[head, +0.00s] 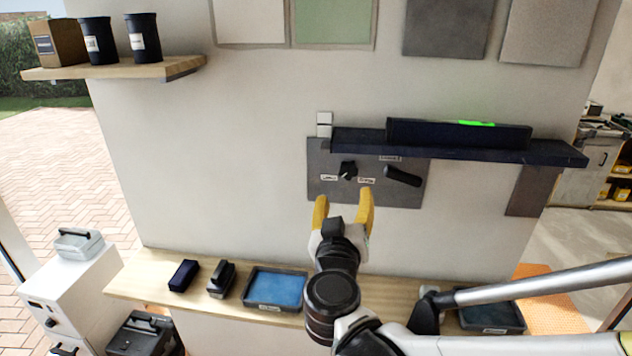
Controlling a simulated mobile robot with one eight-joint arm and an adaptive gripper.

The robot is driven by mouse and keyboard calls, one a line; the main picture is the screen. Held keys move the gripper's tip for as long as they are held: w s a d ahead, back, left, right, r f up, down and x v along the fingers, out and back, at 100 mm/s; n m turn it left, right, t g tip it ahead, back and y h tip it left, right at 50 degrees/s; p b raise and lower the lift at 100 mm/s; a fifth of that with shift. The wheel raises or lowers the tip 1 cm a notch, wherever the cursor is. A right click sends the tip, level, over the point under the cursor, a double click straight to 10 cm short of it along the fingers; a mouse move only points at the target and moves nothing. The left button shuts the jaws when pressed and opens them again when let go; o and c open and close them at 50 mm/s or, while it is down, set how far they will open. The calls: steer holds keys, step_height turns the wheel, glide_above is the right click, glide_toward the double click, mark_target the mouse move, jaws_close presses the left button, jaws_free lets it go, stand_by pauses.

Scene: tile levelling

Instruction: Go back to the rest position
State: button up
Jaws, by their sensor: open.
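My gripper (343,212) is in the middle of the head view, with its two yellow fingers apart and nothing between them. It points toward a grey wall panel (325,159) that carries a black knob (347,171) and a dark lever handle (403,176). The fingertips show just below the knob in the picture; I cannot tell how far they are from the panel. My arm comes in from the lower right.
A dark ledge (560,154) with a long bar level (420,131) on it, lit green, juts out above the panel. Below, a wooden shelf (137,277) holds a blue-filled tray (277,288) and small dark tools (221,278). Open room lies left of my gripper.

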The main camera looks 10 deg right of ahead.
steer(key=s+d+f+m+g+b, duration=0.1)
steer(key=s+d+f+g+b, duration=0.25)
steer(key=f, duration=0.35)
steer(key=s+d+f+m+g+b, duration=0.1)
steer(key=s+d+f+g+b, duration=0.3)
steer(key=f, duration=0.4)
steer(key=s+a+f+n+g+y+b, duration=0.1)
steer(key=s+a+f+y+b, duration=0.1)
steer(key=s+f, duration=0.3)
steer(key=s+a+f+n+g+y+b, duration=0.1)
steer(key=s+f+y+b, duration=0.2)
steer(key=s+f+b, duration=0.1)
steer(key=shift+s+a+f+g+y, duration=0.35)
steer(key=shift+s+f, duration=0.35)
steer(key=shift+s, duration=0.35)
steer(key=shift+r, duration=0.1)
